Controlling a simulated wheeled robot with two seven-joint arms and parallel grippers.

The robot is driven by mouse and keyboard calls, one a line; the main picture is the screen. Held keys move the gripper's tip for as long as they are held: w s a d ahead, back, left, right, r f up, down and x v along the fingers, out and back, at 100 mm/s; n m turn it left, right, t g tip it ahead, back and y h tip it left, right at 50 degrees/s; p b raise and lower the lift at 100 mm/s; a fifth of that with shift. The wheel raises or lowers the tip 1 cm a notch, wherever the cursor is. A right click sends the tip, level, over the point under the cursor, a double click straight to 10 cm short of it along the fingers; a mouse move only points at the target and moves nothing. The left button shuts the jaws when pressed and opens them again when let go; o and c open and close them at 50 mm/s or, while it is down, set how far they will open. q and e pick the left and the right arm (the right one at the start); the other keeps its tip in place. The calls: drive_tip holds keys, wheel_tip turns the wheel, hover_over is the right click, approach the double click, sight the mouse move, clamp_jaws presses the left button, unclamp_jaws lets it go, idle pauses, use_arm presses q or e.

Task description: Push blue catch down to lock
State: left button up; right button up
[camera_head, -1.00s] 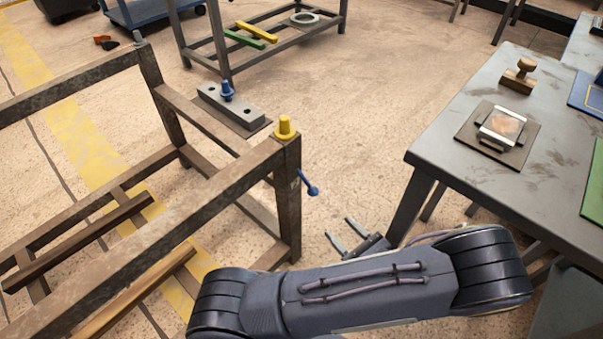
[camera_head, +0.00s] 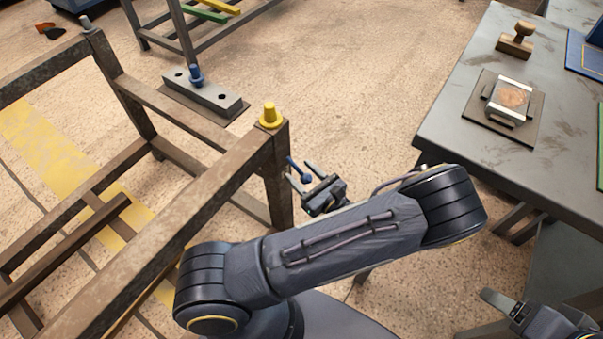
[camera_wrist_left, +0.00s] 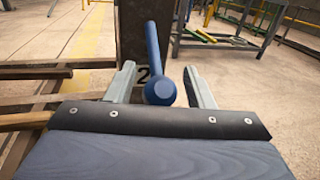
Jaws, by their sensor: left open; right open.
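The blue catch (camera_head: 301,172) is a lever with a round knob, on the corner post of the brown metal rack (camera_head: 279,185). In the left wrist view the catch (camera_wrist_left: 154,60) slants up from its knob, in front of the dark post. My left gripper (camera_head: 301,176) is open, its two fingers on either side of the knob. In the left wrist view the left gripper (camera_wrist_left: 160,88) shows the knob between its fingers; I cannot tell whether they touch it. Part of my right gripper (camera_head: 504,304) shows at the lower right, open and away from the rack.
A yellow plug (camera_head: 270,115) tops the rack's corner. A grey block with a blue peg (camera_head: 196,76) lies on a plate behind it. A grey table (camera_head: 447,118) stands at the right, with a stamp (camera_head: 516,38) on it. The floor between is clear.

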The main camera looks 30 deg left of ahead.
use_arm(q)
drive_tip(key=shift+w+a, duration=0.1)
drive_tip(key=shift+a, duration=0.15)
clamp_jaws()
drive_tip(key=shift+a+f+b, duration=0.15)
drive_tip(key=shift+f+b, duration=0.15)
drive_tip(key=shift+b, duration=0.05)
drive_tip(key=shift+r+y, duration=0.1)
drive_tip(key=shift+y, duration=0.2)
unclamp_jaws()
